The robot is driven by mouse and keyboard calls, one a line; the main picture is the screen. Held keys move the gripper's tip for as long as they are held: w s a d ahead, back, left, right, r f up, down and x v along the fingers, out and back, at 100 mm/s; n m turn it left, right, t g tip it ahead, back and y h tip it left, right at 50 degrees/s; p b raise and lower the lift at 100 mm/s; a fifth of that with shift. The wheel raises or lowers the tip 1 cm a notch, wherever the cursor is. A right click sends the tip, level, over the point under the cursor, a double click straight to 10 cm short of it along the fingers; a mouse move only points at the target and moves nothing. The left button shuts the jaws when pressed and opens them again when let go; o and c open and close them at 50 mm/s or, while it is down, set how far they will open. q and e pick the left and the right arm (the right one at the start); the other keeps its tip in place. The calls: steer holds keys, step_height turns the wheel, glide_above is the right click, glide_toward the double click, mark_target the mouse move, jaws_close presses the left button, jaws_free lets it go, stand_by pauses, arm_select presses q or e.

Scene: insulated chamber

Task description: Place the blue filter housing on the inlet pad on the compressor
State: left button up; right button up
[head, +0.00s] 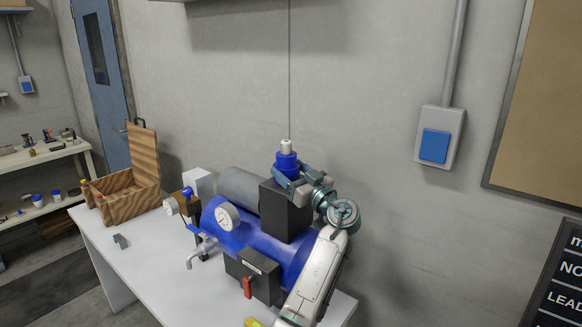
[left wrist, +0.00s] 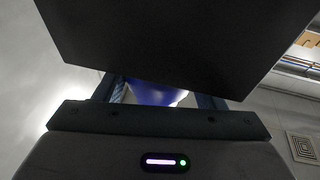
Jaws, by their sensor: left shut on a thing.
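The blue filter housing (head: 287,161), with a white top, stands upright at the top of the black block on the blue compressor (head: 295,258). My left gripper (head: 290,180) is shut on the housing from the right side. In the left wrist view the housing (left wrist: 152,94) shows between the fingers, partly hidden by a large dark block (left wrist: 180,40). The black block (head: 285,212) stands directly below the housing in the head view. The inlet pad is not clearly visible, and I cannot tell whether the housing touches the block. My right gripper is not in view.
The compressor stands on a white table (head: 135,245), with a round gauge (head: 227,217) and a red-handled valve (head: 247,287) in front. An open wooden box (head: 130,190) stands at the table's left end. The wall is close behind. The table's front left is mostly clear.

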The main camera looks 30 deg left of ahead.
arm_select(q)
steer(key=shift+f+b, duration=0.25)
steer(key=shift+b, duration=0.2)
steer(key=o, duration=1.1)
steer(key=shift+r, duration=0.1)
